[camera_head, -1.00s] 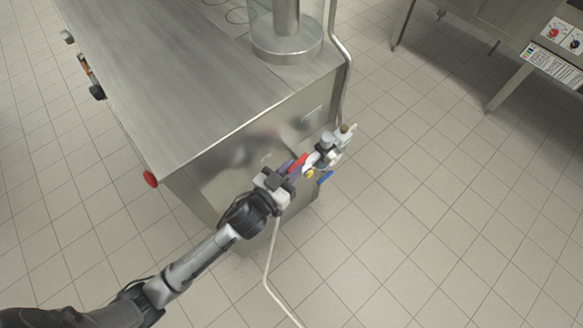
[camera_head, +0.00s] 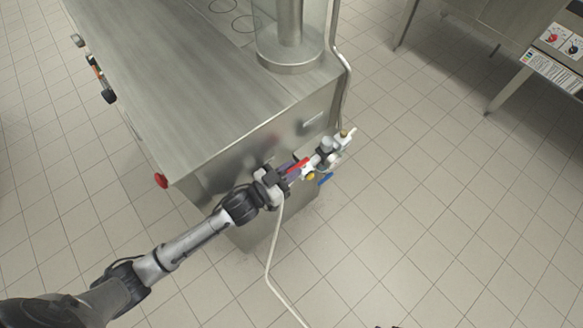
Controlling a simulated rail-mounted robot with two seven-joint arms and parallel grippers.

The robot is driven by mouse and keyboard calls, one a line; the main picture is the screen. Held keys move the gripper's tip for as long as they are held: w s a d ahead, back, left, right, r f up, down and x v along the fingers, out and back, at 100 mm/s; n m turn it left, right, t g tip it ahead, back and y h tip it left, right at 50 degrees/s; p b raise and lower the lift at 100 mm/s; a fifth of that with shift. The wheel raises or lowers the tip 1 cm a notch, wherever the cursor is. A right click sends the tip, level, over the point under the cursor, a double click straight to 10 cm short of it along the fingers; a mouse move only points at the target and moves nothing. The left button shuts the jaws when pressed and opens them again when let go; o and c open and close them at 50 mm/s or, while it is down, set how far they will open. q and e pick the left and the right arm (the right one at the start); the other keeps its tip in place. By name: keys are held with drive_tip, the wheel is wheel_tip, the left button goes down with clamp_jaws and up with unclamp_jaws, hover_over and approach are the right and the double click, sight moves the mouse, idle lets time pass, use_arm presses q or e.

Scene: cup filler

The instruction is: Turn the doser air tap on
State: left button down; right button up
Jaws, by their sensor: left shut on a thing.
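The air tap assembly (camera_head: 324,151) is a cluster of grey, white and brass fittings on the end face of the steel machine. A red lever (camera_head: 298,166) sticks out on its left side, and a blue lever (camera_head: 326,180) hangs below it on the right. My left gripper (camera_head: 288,174) reaches in from the lower left and is shut on the red lever; its fingers partly hide the lever. The labels on the taps are too small to read.
The steel machine (camera_head: 175,80) fills the upper left, with a clear cylinder (camera_head: 290,50) on top and a red button (camera_head: 161,181) on its side. A pale hose (camera_head: 268,270) runs down to the floor. Another steel table stands upper right. Tiled floor (camera_head: 430,220) is open at right.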

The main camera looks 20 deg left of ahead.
use_arm(q)
drive_tip(key=c, duration=1.1)
unclamp_jaws()
drive_tip(key=p+v, duration=0.3)
drive_tip(key=v, duration=1)
drive_tip(key=shift+s+a, duration=0.3)
